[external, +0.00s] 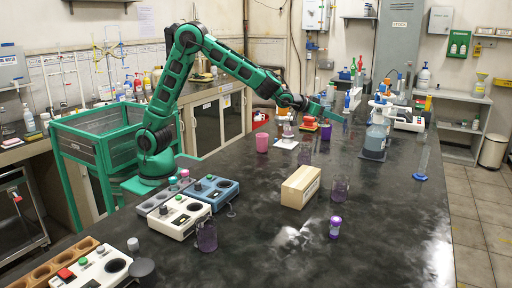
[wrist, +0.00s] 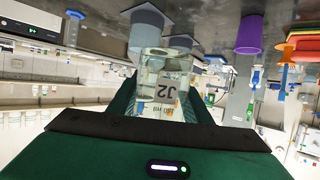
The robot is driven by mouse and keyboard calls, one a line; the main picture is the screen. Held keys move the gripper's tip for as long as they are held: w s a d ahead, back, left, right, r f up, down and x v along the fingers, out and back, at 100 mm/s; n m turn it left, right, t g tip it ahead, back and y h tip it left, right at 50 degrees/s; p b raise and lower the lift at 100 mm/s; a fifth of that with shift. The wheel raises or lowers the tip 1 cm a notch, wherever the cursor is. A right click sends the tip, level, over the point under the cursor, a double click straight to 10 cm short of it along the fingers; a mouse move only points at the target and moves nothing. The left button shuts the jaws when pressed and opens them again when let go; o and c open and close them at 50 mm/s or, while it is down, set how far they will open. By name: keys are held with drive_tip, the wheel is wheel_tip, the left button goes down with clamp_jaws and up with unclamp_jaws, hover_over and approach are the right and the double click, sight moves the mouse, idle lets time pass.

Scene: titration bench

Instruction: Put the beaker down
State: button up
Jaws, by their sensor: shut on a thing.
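My gripper (external: 318,106) reaches out over the far part of the dark bench (external: 270,240) in the external view. In the wrist view, a clear glass beaker (wrist: 163,88) with dark printed marks sits between the dark green fingers of my gripper (wrist: 160,105), which is shut on it. Its lower part is hidden by the fingers. In the external view the held beaker is too small to make out clearly, and I cannot tell whether it touches the bench.
Consoles (external: 181,217) are near left. The bench's near right is clear.

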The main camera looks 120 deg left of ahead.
drive_tip(key=n+g, duration=0.1)
hover_over(326, 147)
drive_tip(key=shift+y, duration=0.4)
wheel_tip(326, 147, down, 15)
drive_tip(key=shift+s+a, duration=0.1)
idle(0.5)
drive_tip(key=o, duration=1.1)
drive_tip(key=shift+f, duration=0.1)
drive_tip(key=shift+o, duration=0.2)
drive_tip(key=v, duration=1.2)
